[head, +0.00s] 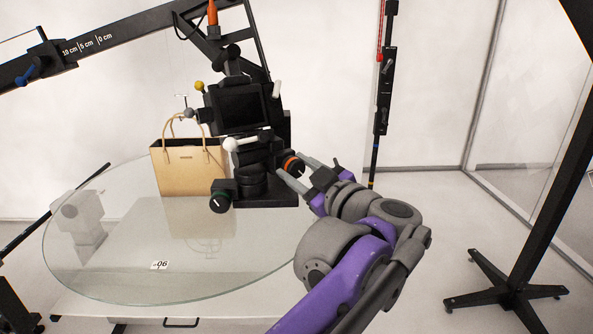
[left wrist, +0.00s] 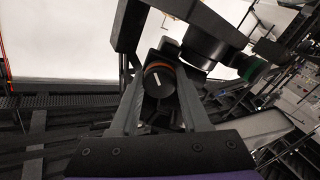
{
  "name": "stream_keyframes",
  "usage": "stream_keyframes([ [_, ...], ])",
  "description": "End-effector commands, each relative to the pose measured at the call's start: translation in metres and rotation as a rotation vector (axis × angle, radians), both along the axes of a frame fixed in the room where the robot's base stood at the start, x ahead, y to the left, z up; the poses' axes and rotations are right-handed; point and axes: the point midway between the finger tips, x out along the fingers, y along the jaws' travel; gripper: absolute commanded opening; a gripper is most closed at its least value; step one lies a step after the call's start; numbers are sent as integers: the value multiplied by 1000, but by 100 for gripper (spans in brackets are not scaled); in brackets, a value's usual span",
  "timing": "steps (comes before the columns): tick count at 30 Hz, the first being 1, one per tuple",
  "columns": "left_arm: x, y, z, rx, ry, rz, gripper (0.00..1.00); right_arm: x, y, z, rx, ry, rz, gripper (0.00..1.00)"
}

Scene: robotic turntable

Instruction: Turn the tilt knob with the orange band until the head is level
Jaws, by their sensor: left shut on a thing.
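The tilt knob with the orange band (head: 293,164) is a black round knob on the right side of the black head (head: 251,170), under the camera rig (head: 238,108). My left gripper (head: 290,167) reaches it from the right and is shut on it, one finger on each side. In the left wrist view, the knob (left wrist: 158,79) sits between the fingers of the gripper (left wrist: 163,90). Its white mark is slanted there. The lower part of the knob's shaft is hidden. I cannot tell whether the head is level. My right gripper is not in view.
A knob with a green band (head: 220,203) sits at the head's lower left. A tan bag (head: 188,172) stands behind it on the round glass turntable (head: 110,270). A black boom (head: 150,32) crosses above. A black stand (head: 520,230) is at the right.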

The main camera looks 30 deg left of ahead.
Motion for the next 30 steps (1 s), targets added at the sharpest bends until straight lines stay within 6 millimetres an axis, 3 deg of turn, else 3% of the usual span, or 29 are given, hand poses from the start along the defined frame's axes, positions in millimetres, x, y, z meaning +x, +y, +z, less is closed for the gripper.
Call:
stream_keyframes([
  [10,0,0,0,64,121,-1,0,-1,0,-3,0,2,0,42],
  [26,0,0,1,73,140,-1,0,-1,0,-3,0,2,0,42],
  [27,0,0,1,73,140,-1,52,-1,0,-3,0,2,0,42],
  [30,0,0,1,73,140,-1,70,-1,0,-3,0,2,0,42],
])
